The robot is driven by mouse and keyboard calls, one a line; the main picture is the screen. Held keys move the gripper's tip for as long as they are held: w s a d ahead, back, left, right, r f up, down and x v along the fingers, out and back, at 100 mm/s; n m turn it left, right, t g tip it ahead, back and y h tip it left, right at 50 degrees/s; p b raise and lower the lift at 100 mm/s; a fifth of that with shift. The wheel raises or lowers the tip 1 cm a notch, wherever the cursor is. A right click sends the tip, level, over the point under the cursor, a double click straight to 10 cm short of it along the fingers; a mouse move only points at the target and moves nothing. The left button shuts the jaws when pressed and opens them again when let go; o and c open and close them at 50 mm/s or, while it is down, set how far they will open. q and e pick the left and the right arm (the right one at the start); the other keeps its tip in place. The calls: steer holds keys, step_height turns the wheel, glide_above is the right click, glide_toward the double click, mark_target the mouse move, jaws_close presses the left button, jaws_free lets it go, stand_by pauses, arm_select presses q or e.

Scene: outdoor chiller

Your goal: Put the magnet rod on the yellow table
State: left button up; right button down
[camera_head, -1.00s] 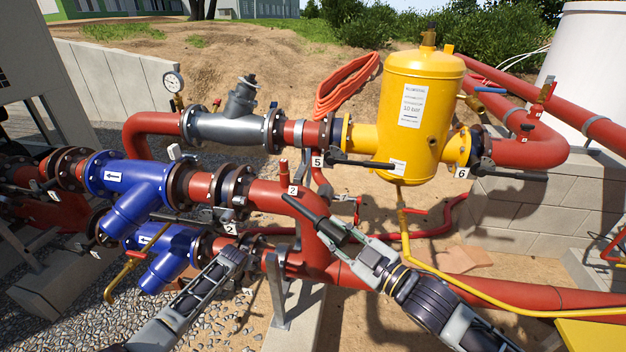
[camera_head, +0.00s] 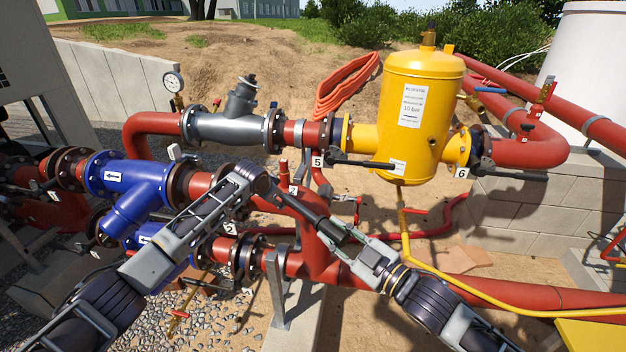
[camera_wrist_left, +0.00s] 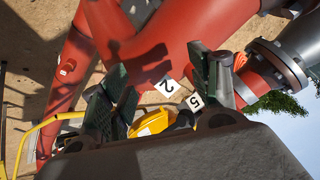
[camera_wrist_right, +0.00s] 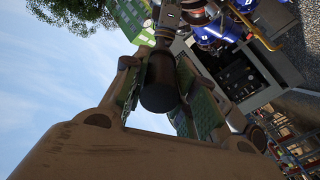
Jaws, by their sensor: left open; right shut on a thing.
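The magnet rod (camera_head: 312,217) is a dark rod with a thicker black end. My right gripper (camera_head: 346,241) is shut on that thick end and holds the rod tilted, pointing up and left, in front of the red pipe. The right wrist view shows the black end (camera_wrist_right: 159,82) between the fingers of the gripper (camera_wrist_right: 160,95). My left gripper (camera_head: 258,182) is open close to the rod's far end; I cannot tell whether they touch. The left wrist view shows its fingers (camera_wrist_left: 165,92) spread apart. The yellow table (camera_head: 598,336) shows only a corner, at bottom right.
A yellow vessel (camera_head: 423,120) stands behind on the pipework. Red pipes (camera_head: 450,288), blue strainers (camera_head: 130,180) and a black valve lever (camera_head: 362,164) surround the arms.

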arm_select(q)
steer(key=s+d+r+m+g+h, duration=0.1)
steer(key=s+d+r+m, duration=0.15)
steer(key=r, duration=0.25)
steer(key=s+d+r+m, duration=0.1)
steer(key=d+r+m, duration=0.1)
steer(key=d+r, duration=0.25)
step_height(320, 180, up, 16)
steer(key=m+g+y, duration=0.2)
steer(key=m+g, duration=0.3)
steer(key=m, duration=0.9)
glide_above(319, 219)
steer(key=a, duration=0.1)
steer(key=shift+s+a, duration=0.2)
steer(key=shift+s, duration=0.2)
steer(key=shift+f, duration=0.15)
steer(key=shift+w+d+f, duration=0.25)
steer(key=shift+f, duration=1.7)
steer(key=shift+w+d+f, duration=0.2)
steer(key=shift+d+f, duration=0.05)
steer(key=shift+f, duration=1.65)
steer(key=shift+w+d+f, duration=0.25)
steer(key=shift+f, duration=1.7)
steer(key=shift+c, duration=0.3)
